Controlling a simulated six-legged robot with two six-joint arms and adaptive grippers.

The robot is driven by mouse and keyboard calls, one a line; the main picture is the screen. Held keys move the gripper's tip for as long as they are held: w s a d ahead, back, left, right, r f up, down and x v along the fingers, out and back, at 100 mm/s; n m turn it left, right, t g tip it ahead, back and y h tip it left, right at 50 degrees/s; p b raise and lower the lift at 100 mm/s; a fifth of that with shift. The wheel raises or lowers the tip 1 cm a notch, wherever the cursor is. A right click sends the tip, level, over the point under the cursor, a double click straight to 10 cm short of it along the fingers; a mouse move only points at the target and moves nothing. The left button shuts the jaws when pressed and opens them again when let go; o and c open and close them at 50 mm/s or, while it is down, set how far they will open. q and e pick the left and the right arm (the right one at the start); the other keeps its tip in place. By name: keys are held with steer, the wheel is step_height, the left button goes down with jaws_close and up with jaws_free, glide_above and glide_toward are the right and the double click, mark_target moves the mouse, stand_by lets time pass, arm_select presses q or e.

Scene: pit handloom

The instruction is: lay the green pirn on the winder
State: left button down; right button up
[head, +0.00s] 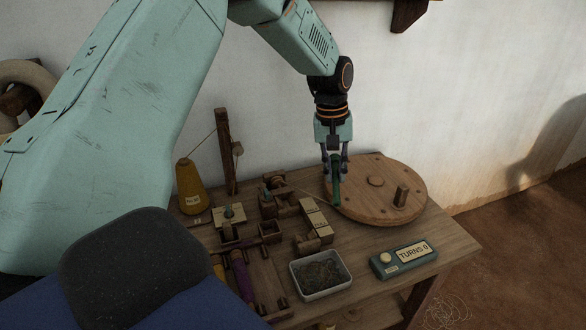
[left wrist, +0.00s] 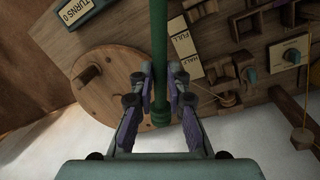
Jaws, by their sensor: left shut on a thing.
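My left gripper (head: 334,172) is shut on the green pirn (head: 337,190), above the left edge of the winder's wooden wheel (head: 400,178). In the left wrist view the pirn (left wrist: 160,40) runs lengthwise between the fingers (left wrist: 152,88), its knobbed end near the jaws. The wheel (left wrist: 110,105) lies left of it in that view, with a crank knob (head: 401,195). Small wooden blocks of the winder (head: 285,208) stand left of the wheel. I cannot tell whether the pirn touches anything below. My right gripper does not show.
A yellow thread cone (head: 192,188) and an upright post (head: 224,150) stand at the back left. Cream FULL and HALF blocks (head: 315,222), a grey tray of thread scraps (head: 342,284) and a turns counter (head: 395,266) are nearby. Purple pirns (head: 243,277) lie in front.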

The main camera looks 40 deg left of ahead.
arm_select(q)
steer(key=s+a+f+n+t+p, duration=0.2)
steer(key=s+a+f+n+p, duration=0.25)
steer(key=a, duration=0.55)
steer(key=shift+n+h, duration=0.25)
steer(key=shift+h, duration=0.15)
step_height(320, 180, down, 8)
steer(key=b, duration=0.8)
steer(key=shift+w+d+b, duration=0.15)
steer(key=shift+b, duration=0.15)
steer(key=shift+s+b+x, duration=0.2)
steer(key=shift+b+x, duration=0.35)
steer(key=shift+x, duration=0.4)
steer(key=shift+f, duration=0.5)
